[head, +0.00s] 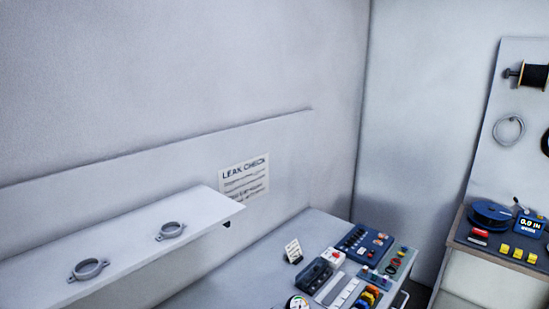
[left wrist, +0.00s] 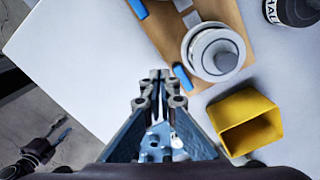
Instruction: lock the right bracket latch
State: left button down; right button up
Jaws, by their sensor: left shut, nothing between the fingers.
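In the left wrist view my left gripper (left wrist: 160,76) is shut and empty, its tips pointing at a tan board (left wrist: 166,38). A white round part (left wrist: 205,47) with a grey knob sits on the board. A blue bar (left wrist: 183,77), which looks like a latch, lies at the board's edge just right of my fingertips; I cannot tell if they touch. Another blue bar (left wrist: 138,8) is at the far left of the board. Whether either latch is locked is unclear. What looks like my right gripper (left wrist: 62,130) shows at lower left, its jaws unclear. Neither gripper shows in the head view.
A yellow hollow block (left wrist: 246,122) and a dark labelled jar (left wrist: 291,10) stand right of the board. White surface (left wrist: 75,55) left of it is clear. In the head view, two grey rings (head: 88,269) sit on a wall shelf (head: 128,238), beside a cluttered bench.

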pick_arm(q)
jog(key=shift+w+a+r, duration=0.15)
jog(key=shift+r, duration=1.85)
